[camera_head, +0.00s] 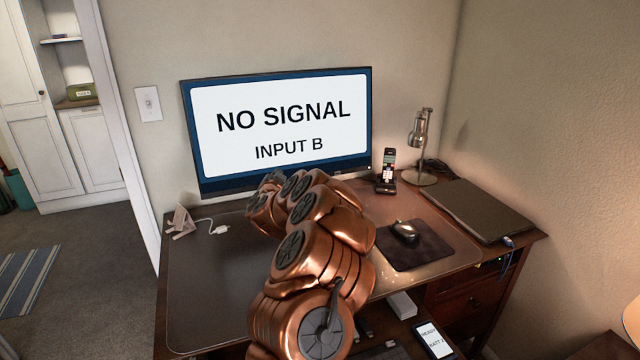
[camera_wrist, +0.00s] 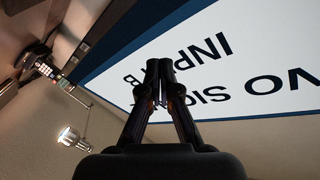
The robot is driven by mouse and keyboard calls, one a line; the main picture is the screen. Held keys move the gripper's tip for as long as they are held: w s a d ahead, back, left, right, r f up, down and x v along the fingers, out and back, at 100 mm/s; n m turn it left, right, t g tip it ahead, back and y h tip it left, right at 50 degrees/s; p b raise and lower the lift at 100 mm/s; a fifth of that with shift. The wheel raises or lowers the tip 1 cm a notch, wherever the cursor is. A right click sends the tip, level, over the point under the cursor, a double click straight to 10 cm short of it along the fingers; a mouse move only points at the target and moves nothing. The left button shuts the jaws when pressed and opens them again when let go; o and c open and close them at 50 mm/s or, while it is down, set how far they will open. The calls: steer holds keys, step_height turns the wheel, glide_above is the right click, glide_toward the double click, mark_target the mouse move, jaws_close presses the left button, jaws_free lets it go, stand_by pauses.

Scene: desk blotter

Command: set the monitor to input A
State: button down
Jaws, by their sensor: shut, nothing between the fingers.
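The monitor (camera_head: 276,133) stands at the back of the desk and its screen reads "NO SIGNAL" and "INPUT B". Its lower bezel shows small marks toward the right end, too small to make out. The screen also shows upside down in the wrist view (camera_wrist: 215,70). My gripper (camera_wrist: 158,66) is shut and empty, with its fingertips in front of the monitor's lower part in that view. In the head view my arm hides the gripper's fingers and part of the monitor's lower edge. I cannot tell whether the fingertips touch the monitor.
A cordless phone (camera_head: 387,172) and a desk lamp (camera_head: 421,150) stand right of the monitor. A mouse (camera_head: 405,231) lies on a dark pad (camera_head: 414,250), with a closed laptop (camera_head: 478,209) farther right.

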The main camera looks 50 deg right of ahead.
mark_target(327, 173)
steer(key=s+d+f+m+g+h+b, duration=0.1)
steer(key=s+d+f+m+g+h, duration=0.3)
steer(key=s+d, duration=0.7)
step_height(327, 173, down, 2)
steer(key=shift+s+d+g+b, duration=0.15)
steer(key=shift+s+g+b, duration=0.25)
steer(key=shift+s+g, duration=0.7)
steer(key=shift+w+d, duration=0.1)
steer(key=w+d+f+b, duration=0.1)
steer(key=w+d, duration=0.3)
steer(key=w, duration=0.3)
steer(key=shift+d, duration=0.3)
steer(key=shift+w+d+f, duration=0.1)
steer(key=shift+w, duration=0.05)
stand_by(0.3)
steer(key=shift+w+d, duration=0.1)
steer(key=shift+w, duration=0.15)
